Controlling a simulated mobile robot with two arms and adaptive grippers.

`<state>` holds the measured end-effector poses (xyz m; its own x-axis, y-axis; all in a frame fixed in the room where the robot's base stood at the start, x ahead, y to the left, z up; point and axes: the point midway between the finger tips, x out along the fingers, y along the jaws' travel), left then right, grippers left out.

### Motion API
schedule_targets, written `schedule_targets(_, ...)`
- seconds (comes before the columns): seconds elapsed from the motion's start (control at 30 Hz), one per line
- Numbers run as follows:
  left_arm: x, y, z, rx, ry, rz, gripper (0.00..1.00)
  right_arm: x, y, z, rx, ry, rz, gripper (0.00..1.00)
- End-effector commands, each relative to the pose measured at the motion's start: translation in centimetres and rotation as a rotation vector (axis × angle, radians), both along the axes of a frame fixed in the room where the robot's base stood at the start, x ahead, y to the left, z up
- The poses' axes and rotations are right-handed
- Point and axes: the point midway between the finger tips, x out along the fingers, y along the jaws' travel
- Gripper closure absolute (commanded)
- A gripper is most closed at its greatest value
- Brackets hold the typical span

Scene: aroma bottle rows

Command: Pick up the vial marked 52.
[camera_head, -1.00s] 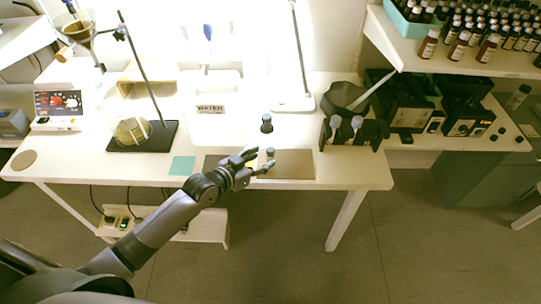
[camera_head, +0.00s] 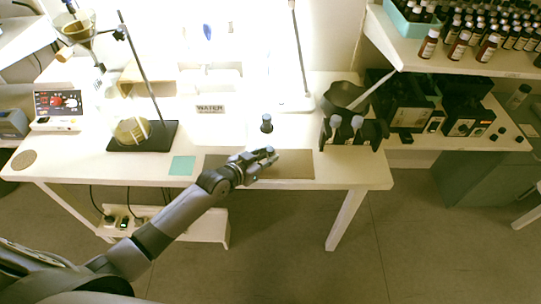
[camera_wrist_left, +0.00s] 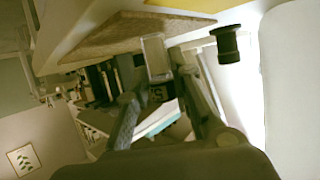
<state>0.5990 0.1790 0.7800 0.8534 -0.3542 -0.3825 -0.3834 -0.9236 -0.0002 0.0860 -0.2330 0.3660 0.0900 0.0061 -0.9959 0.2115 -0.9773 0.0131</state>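My left gripper (camera_head: 268,156) is over the brown mat at the bench's front edge, its fingers close together around a small vial. The vial shows in the left wrist view as a pale, clear body (camera_wrist_left: 155,55) with a dark end between the fingers (camera_wrist_left: 160,92). In the head view the fingers mostly hide it. Whether it touches the mat is unclear. Another dark-capped vial (camera_head: 267,123) stands on the bench behind the gripper; it also shows in the left wrist view (camera_wrist_left: 228,45). No number is readable on either. My right gripper is out of view.
The brown mat (camera_head: 295,168) lies right of a teal square (camera_head: 182,166). A dark rack (camera_head: 370,135) with several vials stands at the right, beside a dark bowl (camera_head: 343,96). A stand (camera_head: 160,135) is at the left. Bottles (camera_head: 460,45) crowd the upper-right shelf.

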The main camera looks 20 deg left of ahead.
Motion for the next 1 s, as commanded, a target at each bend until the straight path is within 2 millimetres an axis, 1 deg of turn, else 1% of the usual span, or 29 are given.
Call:
schedule_targets(0.03,0.0,0.0,0.0,0.0,0.0,0.0,0.87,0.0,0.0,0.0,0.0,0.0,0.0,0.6)
schedule_targets(0.23,0.0,0.0,0.0,0.0,0.0,0.0,1.0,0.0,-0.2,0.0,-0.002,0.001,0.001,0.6)
schedule_targets(0.47,0.0,0.0,0.0,0.0,0.0,0.0,1.0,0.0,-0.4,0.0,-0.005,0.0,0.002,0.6)
schedule_targets(0.57,0.0,0.0,0.4,0.0,-0.001,0.0,1.0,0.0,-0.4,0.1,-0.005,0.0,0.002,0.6)
schedule_targets(0.67,0.0,0.0,1.1,-0.001,-0.002,0.0,1.0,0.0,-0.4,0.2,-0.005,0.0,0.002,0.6)
schedule_targets(0.77,0.0,0.0,2.6,-0.001,-0.004,0.0,1.0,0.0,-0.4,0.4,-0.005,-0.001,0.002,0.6)
schedule_targets(0.87,0.1,0.0,4.9,-0.001,-0.006,0.0,1.0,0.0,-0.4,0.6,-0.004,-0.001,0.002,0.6)
schedule_targets(1.0,0.1,0.0,9.2,0.001,-0.008,-0.001,1.0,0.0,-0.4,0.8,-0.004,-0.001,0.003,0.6)
